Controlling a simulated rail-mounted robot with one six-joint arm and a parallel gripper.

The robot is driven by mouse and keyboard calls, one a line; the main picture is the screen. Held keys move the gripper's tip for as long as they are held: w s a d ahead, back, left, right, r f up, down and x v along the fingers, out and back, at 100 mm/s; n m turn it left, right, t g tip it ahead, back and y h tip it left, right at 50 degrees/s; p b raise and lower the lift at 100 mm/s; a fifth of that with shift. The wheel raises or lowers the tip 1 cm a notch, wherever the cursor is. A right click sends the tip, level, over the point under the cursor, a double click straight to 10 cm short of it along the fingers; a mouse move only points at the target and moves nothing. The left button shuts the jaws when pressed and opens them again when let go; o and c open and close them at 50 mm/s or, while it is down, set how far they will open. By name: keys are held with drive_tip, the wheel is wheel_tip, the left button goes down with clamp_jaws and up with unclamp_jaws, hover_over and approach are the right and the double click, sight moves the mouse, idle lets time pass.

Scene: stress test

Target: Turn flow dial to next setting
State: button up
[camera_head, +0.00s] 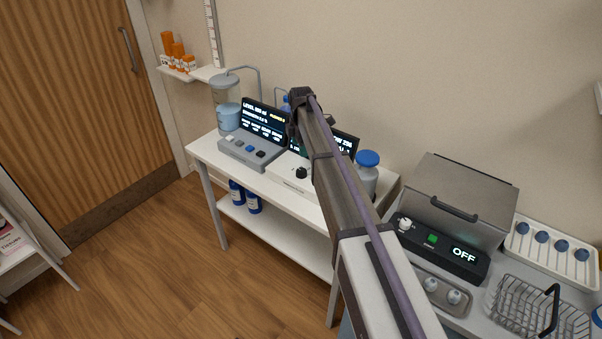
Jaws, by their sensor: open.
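A black round dial (301,172) sits on the front of a white device (287,176) on the white table. A label below it is too small to read. The device's dark screen (345,143) stands behind and is partly covered by my arm. My gripper (299,98) is at the dark far end of my arm, in front of the wall and above the screens. It is open, appears empty and is apart from the dial. Its fingers are hard to make out.
A grey console (248,151) with buttons and a lit screen stands left of the white device. A clear vessel (227,111) of blue liquid stands behind it. A blue-capped bottle (367,172) stands right of my arm. A lidded bath (464,196) reading OFF is farther right.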

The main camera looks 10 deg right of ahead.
sight(301, 170)
drive_tip(key=f+b, duration=0.3)
drive_tip(key=f+n+b, duration=0.1)
drive_tip(key=f+b, duration=0.3)
drive_tip(key=f+n+b, duration=0.1)
drive_tip(key=f+b, duration=0.3)
drive_tip(key=shift+s, duration=0.3)
drive_tip(key=shift+r, duration=0.2)
drive_tip(key=c, duration=0.9)
